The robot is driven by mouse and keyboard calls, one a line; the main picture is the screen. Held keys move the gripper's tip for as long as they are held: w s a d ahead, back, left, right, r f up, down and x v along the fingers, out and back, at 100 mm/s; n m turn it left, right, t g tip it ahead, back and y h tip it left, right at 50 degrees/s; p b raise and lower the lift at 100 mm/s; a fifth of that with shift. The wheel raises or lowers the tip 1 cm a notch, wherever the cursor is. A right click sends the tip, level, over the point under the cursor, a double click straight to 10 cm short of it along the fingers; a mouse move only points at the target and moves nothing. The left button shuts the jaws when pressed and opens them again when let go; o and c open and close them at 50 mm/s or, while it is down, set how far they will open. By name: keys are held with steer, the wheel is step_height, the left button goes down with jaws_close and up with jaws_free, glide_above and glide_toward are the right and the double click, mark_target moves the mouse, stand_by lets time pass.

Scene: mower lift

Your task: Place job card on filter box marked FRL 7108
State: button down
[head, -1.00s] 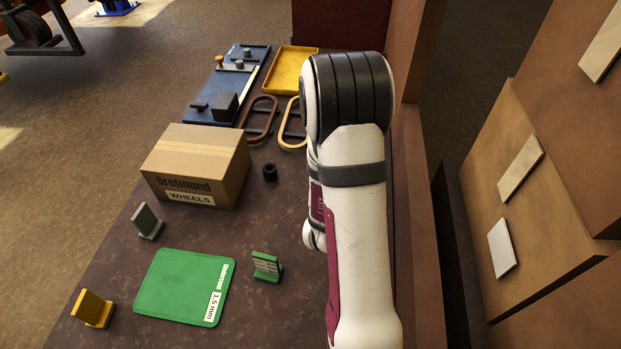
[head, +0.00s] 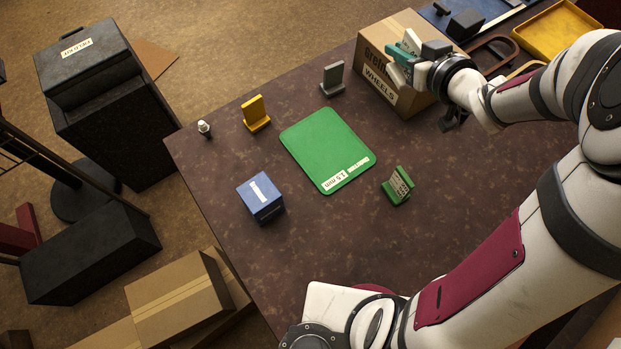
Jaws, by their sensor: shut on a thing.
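My gripper (head: 410,64) is at the upper right, beside and above the cardboard box marked WHEELS. It is shut on a small teal piece (head: 400,55), mostly hidden by the fingers; I cannot tell whether this is the job card. A blue box (head: 259,198) with a white label on top stands at the table's left part, well away from my gripper. Its label is too small to read, so I cannot confirm FRL 7108. No other box in view shows that marking.
A green mat (head: 325,145) marked 1.5 mm lies mid-table. Around it stand a yellow stand (head: 256,115), a grey stand (head: 333,80) and a green stand (head: 398,186). The WHEELS box (head: 397,95) is near my gripper. A small white-topped bottle (head: 204,129) is at the table's left edge.

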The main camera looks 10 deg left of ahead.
steer(key=s+a+r+n+g+y, duration=0.1)
steer(key=s+a+n+g+y, duration=0.35)
steer(key=a, duration=0.45)
steer(key=n+g, duration=1.2)
glide_above(244, 195)
steer(key=shift+t+y, duration=0.25)
steer(key=shift+y, duration=0.2)
steer(key=f, duration=0.9)
steer(key=shift+w+d, duration=0.1)
steer(key=shift+d, duration=0.2)
steer(key=f, duration=0.4)
steer(key=shift+a, duration=0.3)
steer(key=shift+f, duration=0.2)
steer(key=shift+f, duration=0.1)
